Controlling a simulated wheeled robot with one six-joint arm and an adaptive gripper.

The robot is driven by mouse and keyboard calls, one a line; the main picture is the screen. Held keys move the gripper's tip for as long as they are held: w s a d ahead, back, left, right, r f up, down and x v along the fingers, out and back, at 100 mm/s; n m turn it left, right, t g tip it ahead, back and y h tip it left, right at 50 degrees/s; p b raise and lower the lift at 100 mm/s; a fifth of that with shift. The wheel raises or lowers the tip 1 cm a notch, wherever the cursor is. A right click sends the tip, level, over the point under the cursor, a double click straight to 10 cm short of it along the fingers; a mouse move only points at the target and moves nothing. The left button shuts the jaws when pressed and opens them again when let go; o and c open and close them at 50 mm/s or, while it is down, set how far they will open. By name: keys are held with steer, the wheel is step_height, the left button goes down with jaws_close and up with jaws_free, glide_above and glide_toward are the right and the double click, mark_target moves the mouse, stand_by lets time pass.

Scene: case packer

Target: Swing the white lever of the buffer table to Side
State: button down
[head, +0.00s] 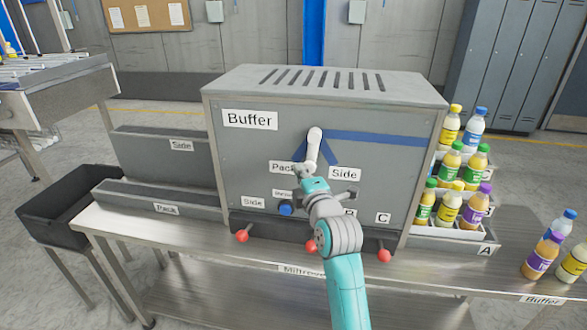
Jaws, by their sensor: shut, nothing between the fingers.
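The white lever (313,150) is on the front panel of the grey Buffer cabinet (235,160). Its top end is at the point where the blue lines meet. It hangs almost straight down, leaning slightly left, with its lower end nearer the Pack label (281,167) than the Side label (345,174). My gripper (306,173) is shut and empty at the lever's lower end. I cannot tell whether it touches the lever. My wrist and arm hide part of the panel below.
A blue knob (286,208) and red-tipped handles (242,236) are low on the cabinet. Several bottles stand in racks (455,233) and on the table (505,268) at right. Grey Side and Pack troughs (165,150) lie at left, beside a black bin (60,205).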

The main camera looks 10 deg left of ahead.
steer(key=shift+s+d+f+n+g+h, duration=0.1)
steer(key=shift+d+n+g+h, duration=0.45)
steer(key=shift+d+n, duration=0.65)
steer(key=shift+d+n+g+h, duration=0.45)
steer(key=shift+d+n+g, duration=0.1)
steer(key=shift+d+n, duration=0.65)
steer(key=shift+d, duration=0.2)
steer(key=s, duration=0.9)
steer(key=shift+s+r, duration=0.2)
steer(key=shift+s, duration=0.05)
